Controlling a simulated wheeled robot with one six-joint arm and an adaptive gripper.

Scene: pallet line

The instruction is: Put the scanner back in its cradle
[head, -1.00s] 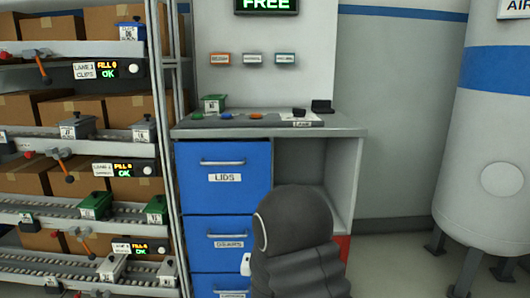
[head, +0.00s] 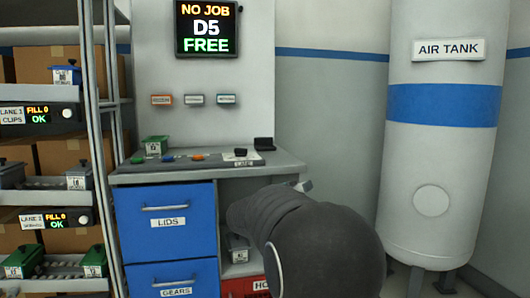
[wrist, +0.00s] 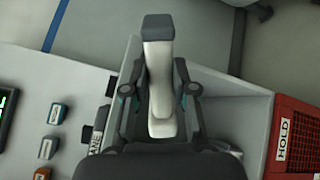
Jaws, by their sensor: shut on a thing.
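The scanner (wrist: 160,80), pale grey with a dark end, sits between the two fingers of my gripper (wrist: 159,95) in the wrist view. My gripper is shut on it. In the head view my dark arm hides the gripper and most of the scanner; a small grey tip (head: 303,186) past the arm, by the bench's right end, may be part of the scanner. A black holder (head: 264,144) at the back right of the bench top looks like the cradle, and it appears empty. I cannot tell how far the scanner is from it.
The bench (head: 205,174) carries a green bin (head: 155,146), coloured buttons and a labelled plate. Blue drawers (head: 166,210) are below, beside an open bay and a red HOLD crate (head: 240,287). A shelf rack (head: 112,90) stands left, an air tank (head: 438,150) right.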

